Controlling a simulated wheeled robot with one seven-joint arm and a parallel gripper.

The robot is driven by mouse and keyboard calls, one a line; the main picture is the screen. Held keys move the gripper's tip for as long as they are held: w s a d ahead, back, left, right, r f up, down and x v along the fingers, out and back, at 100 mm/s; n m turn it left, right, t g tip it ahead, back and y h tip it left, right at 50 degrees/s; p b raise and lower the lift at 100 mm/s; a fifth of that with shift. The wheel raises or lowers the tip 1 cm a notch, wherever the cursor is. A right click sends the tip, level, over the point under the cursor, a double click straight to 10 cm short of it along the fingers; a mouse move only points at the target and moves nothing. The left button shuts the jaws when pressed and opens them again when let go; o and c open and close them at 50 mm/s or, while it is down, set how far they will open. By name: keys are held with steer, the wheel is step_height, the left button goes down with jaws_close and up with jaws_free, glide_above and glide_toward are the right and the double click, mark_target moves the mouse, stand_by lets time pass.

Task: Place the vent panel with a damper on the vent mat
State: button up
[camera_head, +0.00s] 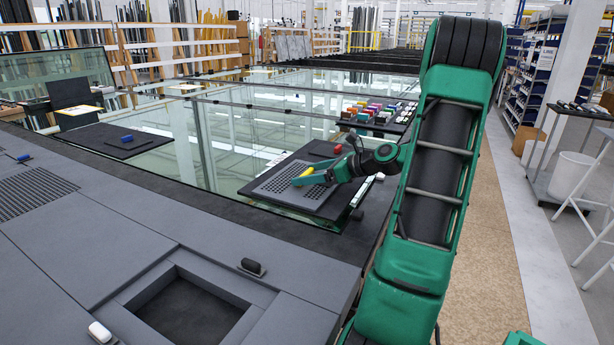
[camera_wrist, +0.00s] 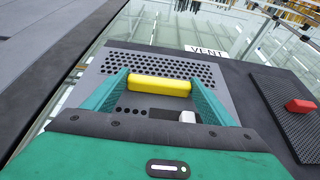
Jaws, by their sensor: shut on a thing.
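The vent panel (camera_head: 278,181) is a grey plate with rows of round holes. It lies flat over the dark vent mat (camera_head: 322,214) in the head view; I cannot tell whether it fully touches. The wrist view shows the panel (camera_wrist: 150,64) beside a white "VENT" label (camera_wrist: 206,51). My gripper (camera_head: 308,174) is shut on the yellow handle (camera_wrist: 160,86) of the panel, with green fingers at both ends of it. A small white knob (camera_wrist: 187,116), perhaps the damper's, shows between the fingers. The gripper's body hides the panel's near part.
A dark mesh mat with a red-handled piece (camera_wrist: 300,105) lies right of the panel in the wrist view. A grey bench with a square recess (camera_head: 190,310) and a slotted grille (camera_head: 32,192) fills the lower left. Colored blocks (camera_head: 378,110) stand behind. Glass panes surround the mat.

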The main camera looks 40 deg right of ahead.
steer(key=o, duration=1.4)
steer(key=shift+f, duration=0.1)
steer(key=shift+o, duration=0.2)
steer(key=v, duration=1.1)
steer(key=shift+s+d, duration=0.1)
steer(key=shift+s+d+r, duration=0.1)
steer(key=shift+s+r, duration=0.2)
steer(key=shift+s, duration=0.1)
